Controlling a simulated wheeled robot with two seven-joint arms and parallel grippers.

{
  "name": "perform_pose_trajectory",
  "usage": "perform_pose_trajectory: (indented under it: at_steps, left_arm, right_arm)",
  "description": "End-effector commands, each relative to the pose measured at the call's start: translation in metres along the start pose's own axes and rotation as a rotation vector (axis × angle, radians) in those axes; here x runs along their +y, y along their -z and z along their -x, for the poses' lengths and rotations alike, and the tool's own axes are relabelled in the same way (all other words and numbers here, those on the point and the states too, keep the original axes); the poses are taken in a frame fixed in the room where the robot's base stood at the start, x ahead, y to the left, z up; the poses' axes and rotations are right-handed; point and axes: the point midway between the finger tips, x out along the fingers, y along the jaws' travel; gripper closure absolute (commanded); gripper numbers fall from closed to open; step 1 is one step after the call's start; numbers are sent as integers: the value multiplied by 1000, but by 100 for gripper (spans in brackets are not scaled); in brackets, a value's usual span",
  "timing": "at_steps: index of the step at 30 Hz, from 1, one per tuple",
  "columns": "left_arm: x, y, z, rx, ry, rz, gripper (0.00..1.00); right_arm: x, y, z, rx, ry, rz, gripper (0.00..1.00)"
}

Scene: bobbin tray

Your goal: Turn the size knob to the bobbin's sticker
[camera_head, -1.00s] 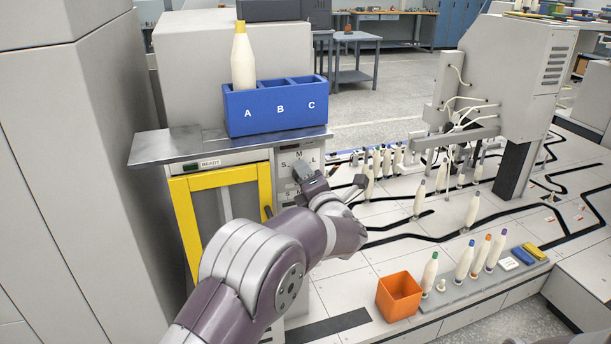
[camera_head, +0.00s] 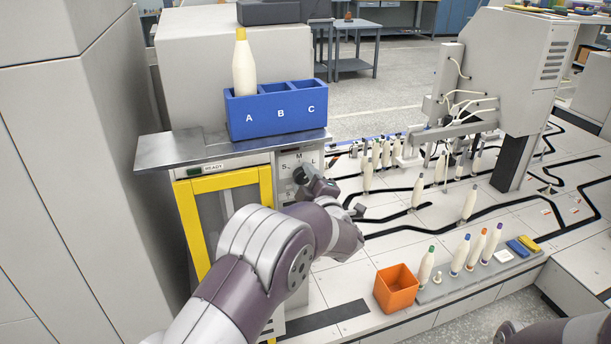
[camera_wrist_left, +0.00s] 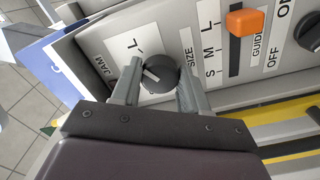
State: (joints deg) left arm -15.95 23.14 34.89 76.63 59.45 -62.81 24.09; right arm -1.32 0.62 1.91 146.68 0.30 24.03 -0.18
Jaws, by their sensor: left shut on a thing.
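The dark round size knob (camera_wrist_left: 160,73) sits on the machine's panel, with "SIZE" printed beside it and an "L" mark showing. Its white pointer line points roughly left in the left wrist view. My left gripper (camera_wrist_left: 158,88) has a finger on each side of the knob and is shut on it. In the head view my left gripper (camera_head: 312,182) covers most of the knob, below the "M" on the panel. The cream bobbin (camera_head: 243,65) with a yellow tip stands upright in compartment A of the blue box (camera_head: 262,122). I cannot make out a sticker on it.
An orange slider (camera_wrist_left: 244,22) marked S, M, L and another dark knob (camera_wrist_left: 312,35) are close by on the panel. A yellow-framed door (camera_head: 187,230) is below. An orange bin (camera_head: 396,290) and several bobbins stand on the right. Part of my right arm shows bottom right.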

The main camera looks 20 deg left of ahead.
Motion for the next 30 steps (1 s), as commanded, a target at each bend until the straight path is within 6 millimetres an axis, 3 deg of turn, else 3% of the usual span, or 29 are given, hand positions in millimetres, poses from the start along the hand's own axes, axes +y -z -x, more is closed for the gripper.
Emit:
perform_pose_trajectory:
  at_steps: [22, 23, 25, 30]
  left_arm:
    - [-3, -1, 0, -2, 4, -88, 86]
    - [-3, -1, 0, -2, 4, -88, 53]
    - [-2, -1, 0, -2, 3, -88, 30]
    - [-1, -1, 0, -1, 2, -86, 30]
  right_arm:
    - [0, 1, 6, 0, 0, 0, 15]
    - [0, 1, 6, 0, 0, 0, 15]
    - [0, 1, 6, 0, 0, 0, 15]
    - [0, 1, 6, 0, 0, 0, 15]
